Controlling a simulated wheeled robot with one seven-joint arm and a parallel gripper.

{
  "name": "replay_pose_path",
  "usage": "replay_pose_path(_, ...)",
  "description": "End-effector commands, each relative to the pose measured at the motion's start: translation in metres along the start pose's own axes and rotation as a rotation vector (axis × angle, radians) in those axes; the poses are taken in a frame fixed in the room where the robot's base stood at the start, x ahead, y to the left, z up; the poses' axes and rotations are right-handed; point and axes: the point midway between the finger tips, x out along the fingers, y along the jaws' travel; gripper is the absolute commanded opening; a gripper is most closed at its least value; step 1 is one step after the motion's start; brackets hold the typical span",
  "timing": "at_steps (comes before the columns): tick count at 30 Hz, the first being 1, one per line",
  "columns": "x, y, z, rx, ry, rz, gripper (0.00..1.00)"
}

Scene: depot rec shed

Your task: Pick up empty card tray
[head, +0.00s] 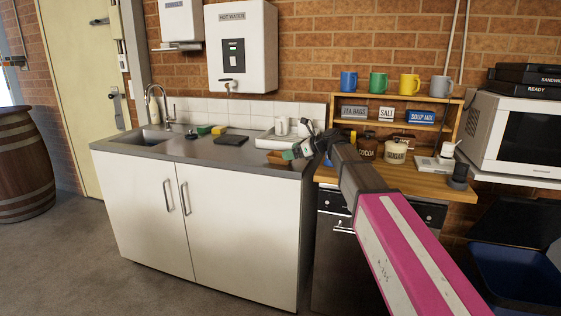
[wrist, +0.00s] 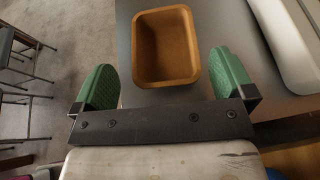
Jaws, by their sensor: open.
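The card tray (wrist: 166,85) is an empty brown open box with rounded corners. In the wrist view it lies on the grey counter (wrist: 205,20), ahead of and between my fingers. In the head view, a small brown part of the tray (head: 275,158) shows beside my gripper (head: 291,153), near the counter's right end. My gripper's green fingers also show in the wrist view (wrist: 170,85), spread wide on either side of the tray's near end. The gripper is open and holds nothing. Whether a finger touches the tray cannot be told.
A white dish rack (head: 277,141) with cups stands just behind the tray. A sink (head: 143,138) and a dark flat item (head: 231,139) lie to the left. A wooden worktop (head: 420,182) with jars adjoins on the right. The counter's front middle is clear.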

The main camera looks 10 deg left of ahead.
Motion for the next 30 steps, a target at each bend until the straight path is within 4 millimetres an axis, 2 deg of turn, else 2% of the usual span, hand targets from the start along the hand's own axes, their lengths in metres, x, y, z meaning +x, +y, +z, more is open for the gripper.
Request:
replay_pose_path(9,0.042,-0.004,-0.003,-0.001,0.001,0.002,1.00)
replay_pose_path(16,0.044,-0.004,-0.003,0.000,0.001,0.001,1.00)
replay_pose_path(17,0.044,-0.004,-0.003,0.000,0.001,0.001,0.97)
replay_pose_path(21,0.044,-0.004,-0.003,0.000,0.001,0.001,0.51)
replay_pose_path(30,0.044,-0.004,-0.003,0.000,0.000,0.001,0.51)
